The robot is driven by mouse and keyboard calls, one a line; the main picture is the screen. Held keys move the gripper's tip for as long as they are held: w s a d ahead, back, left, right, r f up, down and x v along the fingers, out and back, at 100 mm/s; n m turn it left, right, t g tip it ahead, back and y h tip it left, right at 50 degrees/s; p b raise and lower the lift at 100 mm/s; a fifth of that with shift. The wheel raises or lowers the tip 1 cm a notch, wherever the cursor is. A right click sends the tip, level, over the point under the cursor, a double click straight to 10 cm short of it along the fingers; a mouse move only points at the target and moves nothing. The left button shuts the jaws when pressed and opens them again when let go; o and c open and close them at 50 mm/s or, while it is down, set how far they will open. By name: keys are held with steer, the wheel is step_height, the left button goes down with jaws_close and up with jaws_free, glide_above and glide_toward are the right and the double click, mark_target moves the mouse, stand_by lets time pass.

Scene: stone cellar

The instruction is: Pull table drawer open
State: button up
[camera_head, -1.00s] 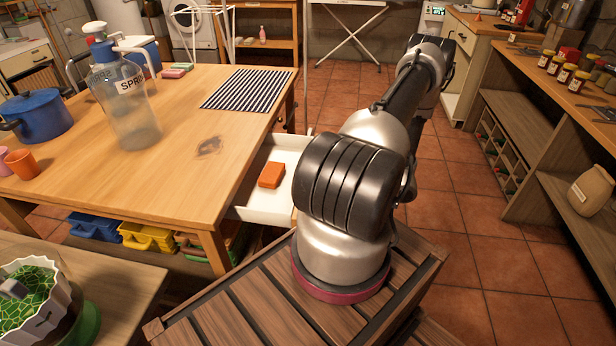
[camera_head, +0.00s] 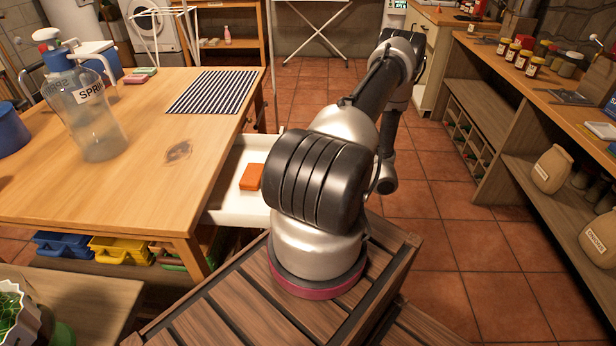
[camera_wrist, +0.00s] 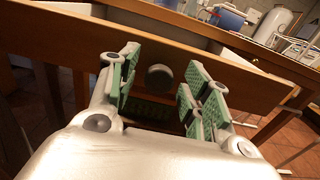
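The table drawer (camera_head: 232,214) stands pulled out from the right side of the wooden table (camera_head: 130,190). Its white inside holds an orange block (camera_head: 250,176). In the wrist view, its wooden front (camera_wrist: 245,85) spans the picture, with a dark round knob (camera_wrist: 159,78) on it. My gripper (camera_wrist: 160,82) faces this front, with its green-padded fingers spread to both sides of the knob. Gaps show between the pads and the knob, so it is not clamped. In the head view my arm hides the drawer front and my gripper.
A spray bottle (camera_head: 88,115) and a striped cloth (camera_head: 213,91) are on the table. Coloured bins (camera_head: 120,250) sit beneath it. Shelving (camera_head: 530,140) with jars and sacks lines the right side. Tiled floor (camera_head: 430,210) lies clear between.

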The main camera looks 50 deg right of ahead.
steer(key=shift+s+d, duration=0.1)
steer(key=v, duration=1.1)
steer(key=shift+s+d, duration=0.25)
steer(key=shift+s, duration=0.05)
